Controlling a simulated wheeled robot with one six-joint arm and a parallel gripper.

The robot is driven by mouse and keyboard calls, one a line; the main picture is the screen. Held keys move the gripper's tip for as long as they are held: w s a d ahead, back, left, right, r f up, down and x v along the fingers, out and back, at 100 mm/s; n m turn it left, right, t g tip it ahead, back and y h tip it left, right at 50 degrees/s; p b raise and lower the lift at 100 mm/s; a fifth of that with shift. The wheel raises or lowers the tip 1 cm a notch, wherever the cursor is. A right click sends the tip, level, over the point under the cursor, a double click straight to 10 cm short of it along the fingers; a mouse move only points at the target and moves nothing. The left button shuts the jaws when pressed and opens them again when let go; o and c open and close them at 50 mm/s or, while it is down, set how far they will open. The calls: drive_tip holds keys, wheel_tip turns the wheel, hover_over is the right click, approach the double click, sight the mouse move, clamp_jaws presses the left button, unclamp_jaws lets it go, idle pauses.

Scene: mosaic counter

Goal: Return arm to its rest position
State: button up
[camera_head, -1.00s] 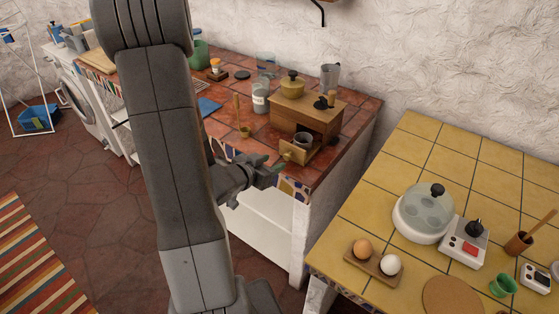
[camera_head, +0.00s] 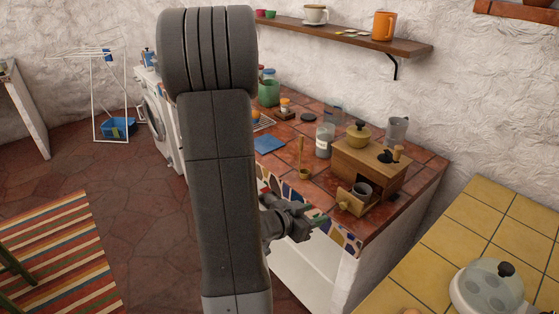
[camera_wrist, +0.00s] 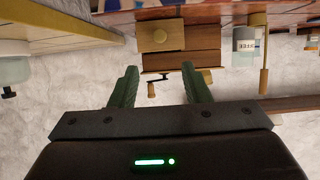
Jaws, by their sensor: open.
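My gripper (camera_head: 318,221) is open and empty at the front edge of the tiled counter, just in front of the wooden box (camera_head: 370,165). Its two green fingers (camera_wrist: 160,88) stand apart in the wrist view, with nothing between them. My arm stands upright and hides part of the counter in the head view.
A yellow tiled counter (camera_head: 450,230) with a domed cooker (camera_head: 490,285) is at the right. Open floor lies left.

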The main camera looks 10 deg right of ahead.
sight(342, 205)
drive_tip(key=p+x, duration=0.1)
drive_tip(key=x, duration=1.2)
drive_tip(key=shift+w+d+f, duration=0.15)
drive_tip(key=shift+d, duration=0.1)
